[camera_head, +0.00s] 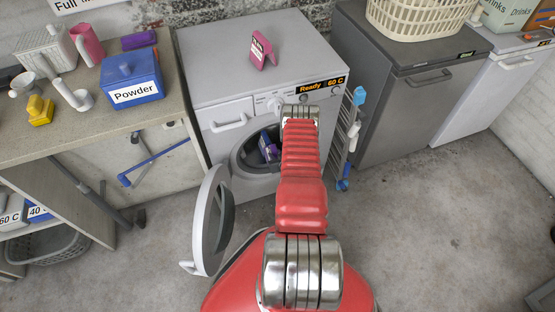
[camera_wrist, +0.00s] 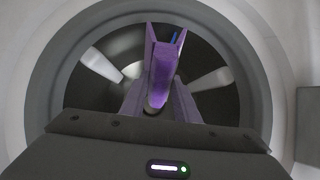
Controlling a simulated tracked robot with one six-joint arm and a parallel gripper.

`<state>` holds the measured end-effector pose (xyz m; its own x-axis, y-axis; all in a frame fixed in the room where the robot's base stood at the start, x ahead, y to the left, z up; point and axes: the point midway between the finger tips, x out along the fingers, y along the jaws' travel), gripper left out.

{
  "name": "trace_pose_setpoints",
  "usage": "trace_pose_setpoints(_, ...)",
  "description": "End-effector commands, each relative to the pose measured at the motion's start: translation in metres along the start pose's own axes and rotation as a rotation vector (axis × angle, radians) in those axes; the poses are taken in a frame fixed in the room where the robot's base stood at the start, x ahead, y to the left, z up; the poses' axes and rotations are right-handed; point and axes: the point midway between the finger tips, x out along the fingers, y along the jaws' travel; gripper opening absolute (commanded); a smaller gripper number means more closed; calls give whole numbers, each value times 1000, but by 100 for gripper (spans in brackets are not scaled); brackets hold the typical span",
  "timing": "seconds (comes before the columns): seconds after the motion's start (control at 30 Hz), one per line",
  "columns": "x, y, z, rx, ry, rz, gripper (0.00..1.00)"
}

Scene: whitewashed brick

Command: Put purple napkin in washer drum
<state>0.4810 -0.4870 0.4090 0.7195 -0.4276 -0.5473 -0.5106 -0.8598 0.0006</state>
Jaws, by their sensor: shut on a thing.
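The purple napkin (camera_wrist: 163,65) is held upright by my gripper (camera_wrist: 158,104), whose jaws are shut on it, and it stands in front of the drum opening in the wrist view. In the head view the purple napkin (camera_head: 266,150) shows at the mouth of the washer, partly hidden by my arm. The washer (camera_head: 225,75) is white, with its round door (camera_head: 212,220) swung open to the left. The dark drum (camera_wrist: 105,90) with pale paddles fills the wrist view behind the napkin. How deep the napkin is in the opening I cannot tell.
A pink sign (camera_head: 262,50) stands on the washer. The counter at left holds a blue Powder box (camera_head: 132,80), another purple item (camera_head: 138,40) and several small items. A drying rack (camera_head: 346,135) stands at the washer's right side. The open door is close to my arm's left.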

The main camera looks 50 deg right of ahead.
Motion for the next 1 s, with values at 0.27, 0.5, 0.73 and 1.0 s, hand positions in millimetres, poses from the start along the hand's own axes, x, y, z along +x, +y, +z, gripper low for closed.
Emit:
trace_pose_setpoints(0.27, 20, 0, -14, -1, 3, 0, 0)
trace_pose_setpoints(0.5, 28, 0, -19, -1, 2, 0, 0)
trace_pose_setpoints(0.73, 28, 0, -20, 0, 1, 0, 0)
trace_pose_setpoints(1.0, 28, 0, -19, 0, 1, 0, 43)
